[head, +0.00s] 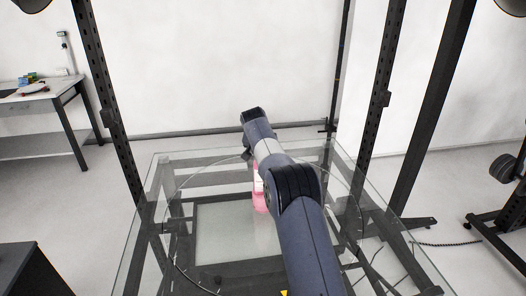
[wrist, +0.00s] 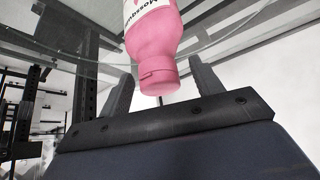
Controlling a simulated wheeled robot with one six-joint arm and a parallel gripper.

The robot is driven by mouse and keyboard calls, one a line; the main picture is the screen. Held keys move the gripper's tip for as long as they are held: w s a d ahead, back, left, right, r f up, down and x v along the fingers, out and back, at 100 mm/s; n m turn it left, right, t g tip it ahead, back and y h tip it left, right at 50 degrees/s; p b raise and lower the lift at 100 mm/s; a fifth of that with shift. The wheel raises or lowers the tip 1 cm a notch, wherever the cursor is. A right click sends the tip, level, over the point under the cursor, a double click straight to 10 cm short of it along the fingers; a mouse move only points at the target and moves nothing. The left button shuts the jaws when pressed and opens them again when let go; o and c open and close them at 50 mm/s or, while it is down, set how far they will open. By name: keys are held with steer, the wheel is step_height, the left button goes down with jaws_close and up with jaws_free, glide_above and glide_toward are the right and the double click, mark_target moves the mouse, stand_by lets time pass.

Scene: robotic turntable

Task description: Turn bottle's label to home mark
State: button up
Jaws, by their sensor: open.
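A pink bottle (head: 261,203) with a white label stands on the round clear glass turntable (head: 178,262), partly hidden behind my arm. In the wrist view the bottle (wrist: 160,45) hangs cap-down in the picture, and part of its white label (wrist: 150,8) with dark lettering shows at the top edge. My gripper (wrist: 160,72) is open, with one finger on each side of the bottle's cap end; I cannot tell whether either touches. In the head view the gripper is mostly hidden by my arm. A small yellow mark (head: 284,293) shows at the bottom edge; I cannot tell whether it is the home mark.
A glass-topped frame with dark beams surrounds the turntable, and tall dark posts (head: 108,110) rise at its sides. A side table (head: 40,95) with small items stands at the left. A dark rack (head: 505,215) stands at the right, and a dark box (head: 32,270) at lower left.

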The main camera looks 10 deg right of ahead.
steer(key=b+v, duration=0.2)
steer(key=v, duration=0.9)
steer(key=shift+b, duration=0.4)
steer(key=shift+w+f, duration=0.1)
steer(key=shift+f, duration=0.05)
steer(key=p+x, duration=0.3)
steer(key=x, duration=0.7)
steer(key=shift+w+d+f+b, duration=0.1)
steer(key=shift+w+f+b, duration=0.1)
steer(key=shift+w+b, duration=0.1)
steer(key=shift+s+r+n+y, duration=0.2)
steer(key=shift+r+n+y, duration=0.1)
steer(key=shift+n, duration=0.2)
steer(key=shift+f+n, duration=0.15)
steer(key=shift+n, duration=0.15)
steer(key=shift+p, duration=0.3)
